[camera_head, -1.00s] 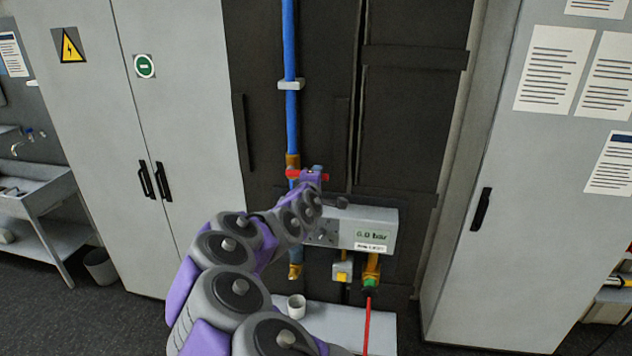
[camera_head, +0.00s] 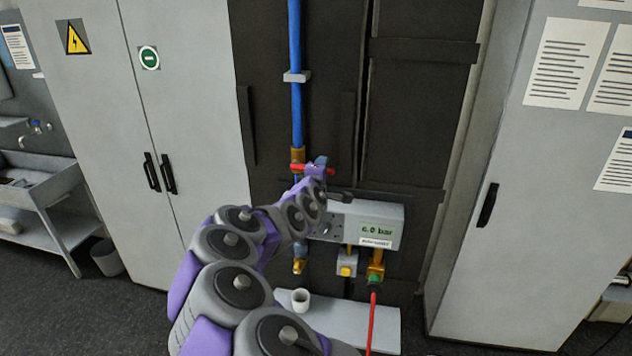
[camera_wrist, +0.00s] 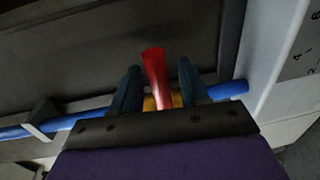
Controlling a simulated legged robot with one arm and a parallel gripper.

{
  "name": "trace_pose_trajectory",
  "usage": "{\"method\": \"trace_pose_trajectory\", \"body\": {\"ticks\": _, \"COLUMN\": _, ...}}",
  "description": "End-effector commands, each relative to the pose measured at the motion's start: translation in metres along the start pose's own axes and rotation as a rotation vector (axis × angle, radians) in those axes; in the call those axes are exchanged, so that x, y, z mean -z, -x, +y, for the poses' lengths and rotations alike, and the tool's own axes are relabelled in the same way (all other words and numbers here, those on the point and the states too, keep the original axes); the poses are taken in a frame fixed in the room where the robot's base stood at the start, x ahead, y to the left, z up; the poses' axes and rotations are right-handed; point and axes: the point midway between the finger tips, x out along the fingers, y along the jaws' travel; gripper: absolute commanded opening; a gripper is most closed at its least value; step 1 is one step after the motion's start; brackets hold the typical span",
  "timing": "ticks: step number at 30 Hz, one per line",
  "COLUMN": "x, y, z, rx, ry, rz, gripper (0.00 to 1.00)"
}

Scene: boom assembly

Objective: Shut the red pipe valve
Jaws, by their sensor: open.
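The red valve handle (camera_head: 300,168) sits on the brass fitting (camera_head: 297,154) of the vertical blue pipe (camera_head: 295,50). In the head view it lies roughly crosswise to the pipe, and my gripper (camera_head: 318,168) is at its right part, hiding some of it. In the wrist view the red handle (camera_wrist: 155,78) stands between the two dark fingers of my gripper (camera_wrist: 157,88). The fingers are open with a gap on each side of the handle. A little of the brass fitting (camera_wrist: 160,101) shows behind it.
A grey box reading 6.0 bar (camera_head: 362,225) is just below and right of my gripper. A yellow-knobbed fitting (camera_head: 346,267) and a red hose (camera_head: 371,320) hang under it. A white cup (camera_head: 300,299) stands on a low shelf (camera_head: 350,322). Grey cabinets (camera_head: 185,90) flank the panel.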

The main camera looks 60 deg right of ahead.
Motion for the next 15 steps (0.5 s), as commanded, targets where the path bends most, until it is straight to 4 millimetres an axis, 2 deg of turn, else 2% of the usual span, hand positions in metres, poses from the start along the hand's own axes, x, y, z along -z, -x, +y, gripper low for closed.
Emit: {"method": "trace_pose_trajectory", "body": {"ticks": 15, "x": 0.001, "y": 0.067, "z": -0.002, "rx": 0.001, "ry": 0.001, "rz": 0.002, "gripper": 0.44}}
